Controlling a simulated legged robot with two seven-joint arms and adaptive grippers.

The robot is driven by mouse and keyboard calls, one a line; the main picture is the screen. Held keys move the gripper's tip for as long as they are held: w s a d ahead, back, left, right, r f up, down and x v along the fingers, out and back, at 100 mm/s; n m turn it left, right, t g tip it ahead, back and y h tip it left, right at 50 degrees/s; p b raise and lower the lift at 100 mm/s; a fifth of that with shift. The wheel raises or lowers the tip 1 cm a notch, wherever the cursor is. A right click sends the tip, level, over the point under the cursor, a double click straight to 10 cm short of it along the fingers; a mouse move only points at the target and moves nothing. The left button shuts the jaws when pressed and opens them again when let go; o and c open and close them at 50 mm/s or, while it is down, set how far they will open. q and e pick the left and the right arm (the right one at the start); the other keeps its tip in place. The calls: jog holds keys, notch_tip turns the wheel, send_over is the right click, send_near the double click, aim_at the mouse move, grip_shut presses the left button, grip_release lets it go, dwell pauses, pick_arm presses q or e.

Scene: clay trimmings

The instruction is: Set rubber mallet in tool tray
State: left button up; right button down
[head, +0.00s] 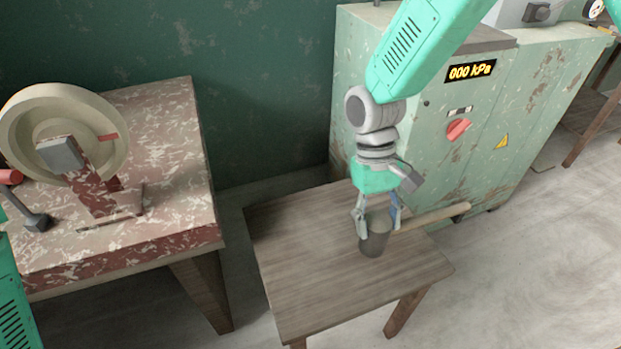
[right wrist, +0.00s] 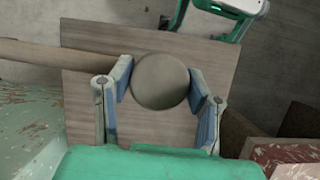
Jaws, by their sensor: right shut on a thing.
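The rubber mallet has a dark grey cylindrical head (head: 373,238) and a pale wooden handle (head: 435,217) that points right in the head view. My right gripper (head: 378,215) comes down from above and is shut on the mallet's head, one finger on each side. In the right wrist view the round end of the mallet head (right wrist: 160,81) sits between the fingers, and the handle runs off to the left. The mallet is over the small wooden table; I cannot tell whether it touches the top. I see no tool tray. My left gripper is out of view.
The small wooden table (head: 290,245) is otherwise bare. A worn red bench (head: 175,150) at left carries a wheel on a stand (head: 98,135) and a dark-headed tool (head: 37,221). A green cabinet (head: 480,130) with a pressure display stands behind the table. Floor shows at right.

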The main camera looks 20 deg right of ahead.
jog(key=n, duration=0.1)
jog(key=n+h, duration=0.1)
jog(key=n, duration=0.1)
jog(key=shift+w+d+f+n+h, duration=0.25)
jog(key=shift+d+f+n+h, duration=0.05)
jog(key=shift+f+n, duration=0.1)
jog(key=shift+w+a+f+n+t+h+b, duration=0.15)
jog(key=shift+w+f+n+t+h+b, duration=0.55)
jog(key=shift+f+n, duration=1.5)
jog(key=shift+w+a+f+n+t+h+b, duration=0.25)
jog(key=shift+w+f+n+t+b, duration=0.65)
jog(key=shift+f+n, duration=1.35)
jog(key=shift+w+a+f+n+t+h+b, duration=0.1)
jog(key=shift+w+f+n+t+h+b, duration=0.6)
jog(key=shift+f+n, duration=1.5)
jog(key=shift+r+n, duration=0.75)
jog(key=shift+r, duration=0.1)
jog(key=shift+f, duration=0.1)
